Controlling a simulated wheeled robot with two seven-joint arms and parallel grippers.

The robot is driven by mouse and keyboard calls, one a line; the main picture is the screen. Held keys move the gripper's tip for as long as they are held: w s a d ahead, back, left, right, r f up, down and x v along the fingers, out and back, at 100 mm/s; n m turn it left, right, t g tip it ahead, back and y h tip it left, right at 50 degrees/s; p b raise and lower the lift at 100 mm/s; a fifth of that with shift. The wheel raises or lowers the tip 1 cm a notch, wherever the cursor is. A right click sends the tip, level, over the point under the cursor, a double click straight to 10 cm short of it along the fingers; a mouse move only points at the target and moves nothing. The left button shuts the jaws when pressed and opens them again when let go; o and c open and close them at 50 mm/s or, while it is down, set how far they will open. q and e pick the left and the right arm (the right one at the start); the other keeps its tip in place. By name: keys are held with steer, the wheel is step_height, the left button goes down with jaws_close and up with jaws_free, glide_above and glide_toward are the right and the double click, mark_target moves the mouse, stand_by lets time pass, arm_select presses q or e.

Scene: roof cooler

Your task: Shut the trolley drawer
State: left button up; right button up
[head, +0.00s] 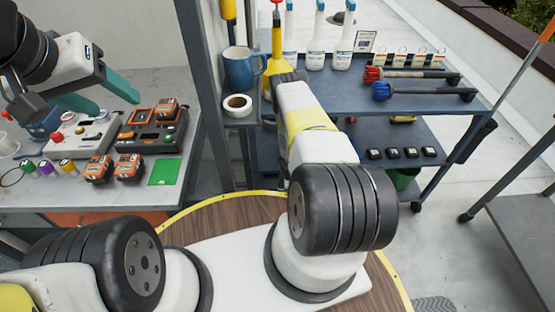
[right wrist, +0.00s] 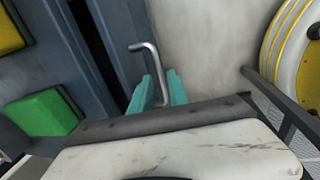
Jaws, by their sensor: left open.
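The blue-grey trolley (head: 395,97) stands beyond my right arm in the head view, with a top shelf and a lower shelf. I cannot make out its drawer for certain; my right arm covers the trolley's near left part. In the right wrist view, a bent metal rod (right wrist: 149,60) shows between the teal fingers of my right gripper (right wrist: 160,78). I cannot tell whether the fingers touch it. Dark blue panels (right wrist: 75,50) are left of the fingers. My right gripper is hidden in the head view. My left gripper (head: 100,97) is open and empty above the left bench.
The left bench (head: 120,195) holds orange-black battery packs and chargers. Spray bottles (head: 317,40) and red and blue brushes stand or lie on the trolley top. A blue mug (head: 240,68) and tape roll (head: 237,104) are beside the post. A grey table (head: 515,225) is at right.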

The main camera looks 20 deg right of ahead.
jaws_close()
stand_by(1.2)
